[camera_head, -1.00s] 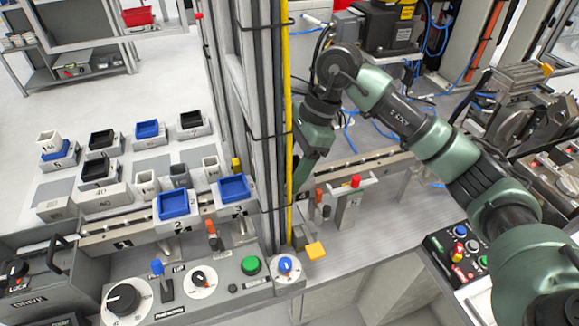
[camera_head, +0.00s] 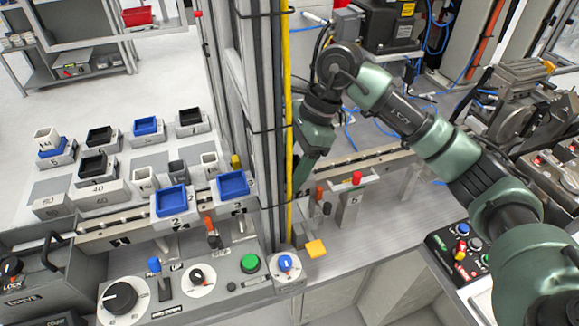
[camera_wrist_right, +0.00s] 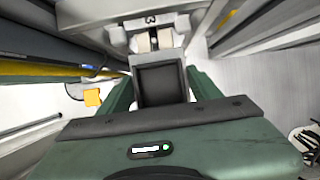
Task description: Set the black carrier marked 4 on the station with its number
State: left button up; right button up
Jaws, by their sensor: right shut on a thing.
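My right gripper (camera_head: 304,170) reaches down behind the upright column in the head view, its tips partly hidden. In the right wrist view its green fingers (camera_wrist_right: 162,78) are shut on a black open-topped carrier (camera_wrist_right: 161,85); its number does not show. Beyond the carrier is a light grey block (camera_wrist_right: 119,33) with a mark that looks like 3. In the head view, stations 2 (camera_head: 175,226) and 3 (camera_head: 239,205) bear blue carriers. Station 1 (camera_head: 120,241) is at the left. I cannot make out a station marked 4. My left gripper is not in view.
The column with a yellow pole (camera_head: 287,150) stands close beside my right gripper. Black carriers (camera_head: 93,163) and cups sit on grey blocks at the left. An orange-yellow block (camera_head: 316,249) and a red-topped post (camera_head: 351,205) stand nearby. A control panel (camera_head: 190,285) lies in front.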

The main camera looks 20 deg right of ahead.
dwell(0.3)
jog(key=o, duration=1.8)
jog(key=shift+r+p, duration=1.8)
jog(key=shift+r, duration=1.75)
